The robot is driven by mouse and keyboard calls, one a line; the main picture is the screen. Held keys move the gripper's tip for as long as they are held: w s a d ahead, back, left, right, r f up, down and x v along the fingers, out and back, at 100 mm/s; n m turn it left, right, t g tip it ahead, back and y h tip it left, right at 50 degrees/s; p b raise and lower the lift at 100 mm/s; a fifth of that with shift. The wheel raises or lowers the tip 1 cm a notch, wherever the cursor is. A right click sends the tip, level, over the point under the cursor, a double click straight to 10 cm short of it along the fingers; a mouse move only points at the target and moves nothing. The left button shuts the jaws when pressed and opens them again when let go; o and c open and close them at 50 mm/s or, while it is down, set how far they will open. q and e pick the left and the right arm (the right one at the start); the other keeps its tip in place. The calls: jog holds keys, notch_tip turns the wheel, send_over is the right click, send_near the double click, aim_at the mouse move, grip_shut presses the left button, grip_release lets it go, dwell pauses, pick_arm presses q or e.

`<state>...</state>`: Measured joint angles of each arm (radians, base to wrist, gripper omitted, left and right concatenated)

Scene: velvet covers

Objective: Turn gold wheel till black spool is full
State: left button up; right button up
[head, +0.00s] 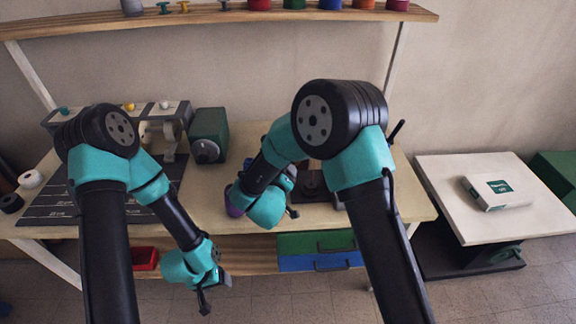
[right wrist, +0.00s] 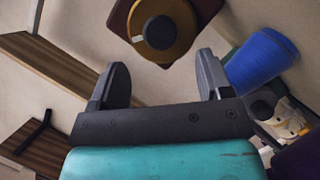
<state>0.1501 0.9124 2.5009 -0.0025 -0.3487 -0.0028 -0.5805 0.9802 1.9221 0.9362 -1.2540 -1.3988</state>
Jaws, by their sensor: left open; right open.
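In the right wrist view, a gold wheel (right wrist: 178,42) with a black hub and a small pale mark sits on a dark red-brown base (right wrist: 122,22). My right gripper (right wrist: 161,80) is open and empty, its fingers apart, with the wheel beyond the gap and not between them. In the head view my right arm hides most of that area. My left gripper (head: 214,289) is open and empty, hanging low in front of the bench edge. A black spool-like roll (head: 11,203) lies at the bench's left end; I cannot tell whether it is the task's spool.
A white roll (head: 31,179) lies near the black one. A dark green box (head: 209,135) stands at the bench's back. A blue cylinder (right wrist: 262,60) is right of my right gripper's finger. A side table (head: 500,224) holds a white package (head: 497,191). A shelf (head: 215,15) runs above.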

jog(key=x, duration=0.7)
jog(key=shift+w+d+f, duration=0.1)
jog(key=shift+w, duration=0.2)
jog(key=c, duration=0.9)
jog(key=shift+m, duration=0.3)
